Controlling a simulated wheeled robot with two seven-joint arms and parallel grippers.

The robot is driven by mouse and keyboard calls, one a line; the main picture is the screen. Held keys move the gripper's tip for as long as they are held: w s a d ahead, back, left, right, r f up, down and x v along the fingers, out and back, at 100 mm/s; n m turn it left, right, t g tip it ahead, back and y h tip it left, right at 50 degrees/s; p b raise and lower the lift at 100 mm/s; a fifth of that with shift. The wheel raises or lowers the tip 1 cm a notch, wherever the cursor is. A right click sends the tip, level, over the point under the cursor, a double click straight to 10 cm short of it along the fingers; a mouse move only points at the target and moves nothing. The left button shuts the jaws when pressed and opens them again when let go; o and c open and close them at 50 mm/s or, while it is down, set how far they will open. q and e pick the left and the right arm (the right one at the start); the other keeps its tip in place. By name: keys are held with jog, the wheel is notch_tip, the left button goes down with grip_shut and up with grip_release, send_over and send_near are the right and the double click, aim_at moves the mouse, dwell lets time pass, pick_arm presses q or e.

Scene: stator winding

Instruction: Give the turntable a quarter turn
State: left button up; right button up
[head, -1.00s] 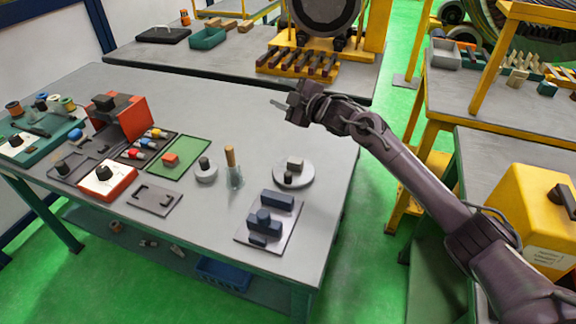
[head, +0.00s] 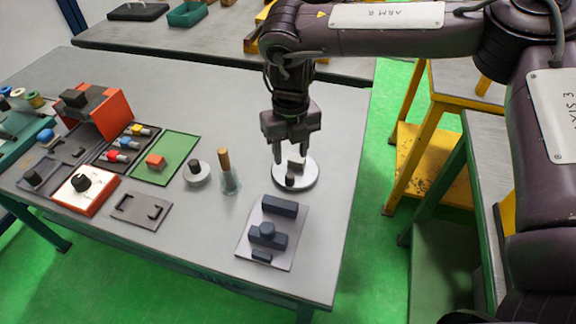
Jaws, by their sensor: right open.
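The turntable (head: 307,182) is a round light-grey disc on the grey workbench, towards its right side. A grey block (head: 297,163) and a small dark knob (head: 290,180) stand on it. My right gripper (head: 291,156) points down over the turntable's far part, its fingers apart. The block is close to the fingertips, partly behind or between them; I cannot tell whether they touch it. My left gripper is not in view.
A plate with dark blue blocks (head: 245,252) lies in front of the turntable. A glass jar with a wooden-handled brush (head: 229,178) and a round grey piece with a black knob (head: 196,175) stand to its left. The bench's far middle is clear.

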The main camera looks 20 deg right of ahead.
aim_at(290, 175)
jog(key=f+p, duration=0.1)
jog(key=f, duration=0.6)
jog(key=shift+s+f, duration=0.15)
jog(key=shift+s, duration=0.05)
grip_shut()
